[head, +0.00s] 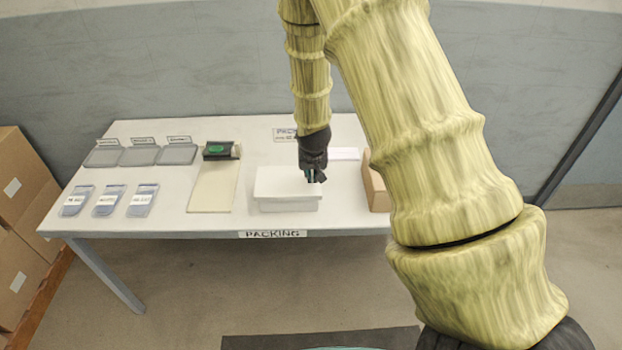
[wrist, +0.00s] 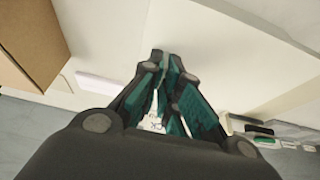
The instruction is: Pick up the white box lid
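The white box (head: 287,204) stands near the front edge of the table, with its white lid (head: 285,182) lying level on top. The lid's pale surface and edge also show at the upper right of the wrist view (wrist: 283,22). My gripper (head: 316,178) points down at the right end of the lid, close to its back right corner. In the wrist view my gripper's teal-padded fingers (wrist: 170,66) converge, with their tips close together. I cannot tell whether they touch the lid or hold its edge.
A brown carton (head: 376,186) stands just right of my gripper. Left of the box are a cream board (head: 213,188) and a dark device with a green top (head: 219,151). Grey trays (head: 140,155) and labelled pouches (head: 108,201) lie farther left on the white table (head: 170,213).

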